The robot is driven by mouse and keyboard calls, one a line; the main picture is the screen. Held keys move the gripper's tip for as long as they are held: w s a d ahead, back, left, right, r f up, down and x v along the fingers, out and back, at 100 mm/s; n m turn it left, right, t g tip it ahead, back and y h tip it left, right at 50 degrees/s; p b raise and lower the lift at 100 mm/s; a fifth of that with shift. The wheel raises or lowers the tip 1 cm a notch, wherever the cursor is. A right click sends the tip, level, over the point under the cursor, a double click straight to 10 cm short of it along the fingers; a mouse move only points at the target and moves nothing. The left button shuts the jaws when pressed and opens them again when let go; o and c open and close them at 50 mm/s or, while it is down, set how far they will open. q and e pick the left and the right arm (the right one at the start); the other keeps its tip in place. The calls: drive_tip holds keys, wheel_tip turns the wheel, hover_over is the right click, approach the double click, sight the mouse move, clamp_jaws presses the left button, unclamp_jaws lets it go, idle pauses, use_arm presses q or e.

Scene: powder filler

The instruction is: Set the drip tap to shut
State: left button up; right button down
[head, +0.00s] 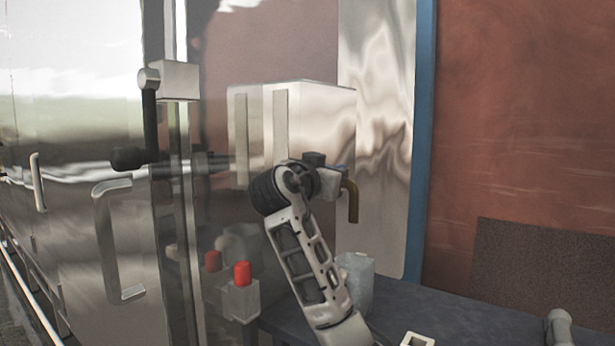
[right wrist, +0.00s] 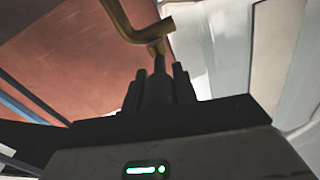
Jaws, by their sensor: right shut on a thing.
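The drip tap's brass spout (head: 351,200) sticks out from the right side of the pale steel cabinet (head: 318,110) and bends downward. It also shows at the top of the right wrist view (right wrist: 135,20). My right gripper (head: 327,181) is at the tap, left of the spout in the head view. In the right wrist view its dark fingers (right wrist: 160,85) are shut around a narrow dark piece, apparently the tap's handle, just below the brass. The gripper and wrist hide most of the handle and tap body, so its setting cannot be read. My left gripper is not in view.
A translucent container (head: 357,282) stands on the dark bench (head: 430,310) below the tap, close to my right forearm. A control box with a red button (head: 242,274) stands left. A clear panel and a black-handled lever (head: 130,158) are further left.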

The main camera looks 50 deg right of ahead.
drive_tip(key=shift+w, duration=0.1)
idle(0.3)
drive_tip(key=c, duration=1.1)
unclamp_jaws()
drive_tip(key=shift+s+a, duration=0.25)
drive_tip(key=shift+a, duration=1.05)
drive_tip(key=shift+s+a, duration=0.2)
drive_tip(key=shift+a, duration=1.1)
drive_tip(key=shift+s+a, duration=0.25)
drive_tip(key=shift+a, duration=1.05)
